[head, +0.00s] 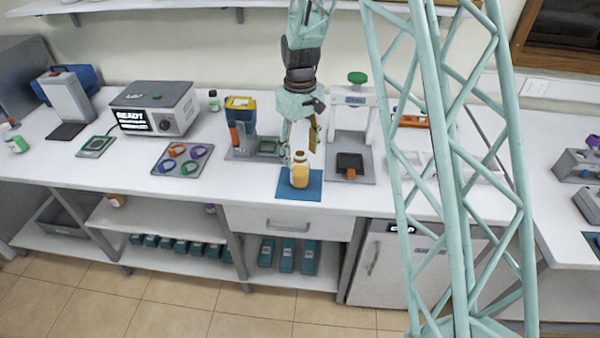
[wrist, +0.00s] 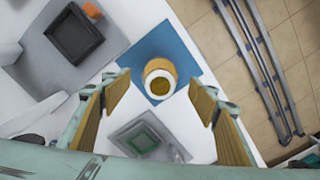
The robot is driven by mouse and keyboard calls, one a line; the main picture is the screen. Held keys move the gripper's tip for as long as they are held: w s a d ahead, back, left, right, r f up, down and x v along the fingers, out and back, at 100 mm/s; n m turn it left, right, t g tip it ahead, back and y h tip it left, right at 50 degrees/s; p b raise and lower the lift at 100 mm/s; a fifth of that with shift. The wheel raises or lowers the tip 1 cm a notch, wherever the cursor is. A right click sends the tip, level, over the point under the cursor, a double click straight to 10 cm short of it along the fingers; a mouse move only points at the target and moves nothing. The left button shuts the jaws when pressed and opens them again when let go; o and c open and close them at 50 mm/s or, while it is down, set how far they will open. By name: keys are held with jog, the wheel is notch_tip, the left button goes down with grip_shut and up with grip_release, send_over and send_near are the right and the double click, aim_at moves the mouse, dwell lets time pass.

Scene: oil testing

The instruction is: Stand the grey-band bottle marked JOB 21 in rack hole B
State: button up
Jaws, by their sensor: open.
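In the wrist view the bottle (wrist: 159,79) is seen from above, on the blue mat (wrist: 185,50). No grey band or JOB 21 marking can be made out. My gripper (head: 300,146) is over the bottle, pointing down. In the wrist view my gripper (wrist: 160,92) is open, with the bottle top between the lines of its two fingers and gaps on both sides. I cannot make out rack hole B in either view.
A blue-and-grey device (head: 241,115) stands left of the mat, and a white press-like stand (head: 352,112) behind right. Further left are a tray of coloured rings (head: 182,160) and a box reading READY (head: 155,108). My column hides part of the right counter.

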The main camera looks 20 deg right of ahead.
aim_at(300, 165)
jog(key=shift+f, duration=0.45)
jog(key=shift+f, duration=0.2)
jog(key=shift+f, duration=2.4)
jog(key=shift+c, duration=0.4)
jog(key=c, duration=1.2)
jog(key=shift+o, duration=0.2)
jog(key=shift+r, duration=0.1)
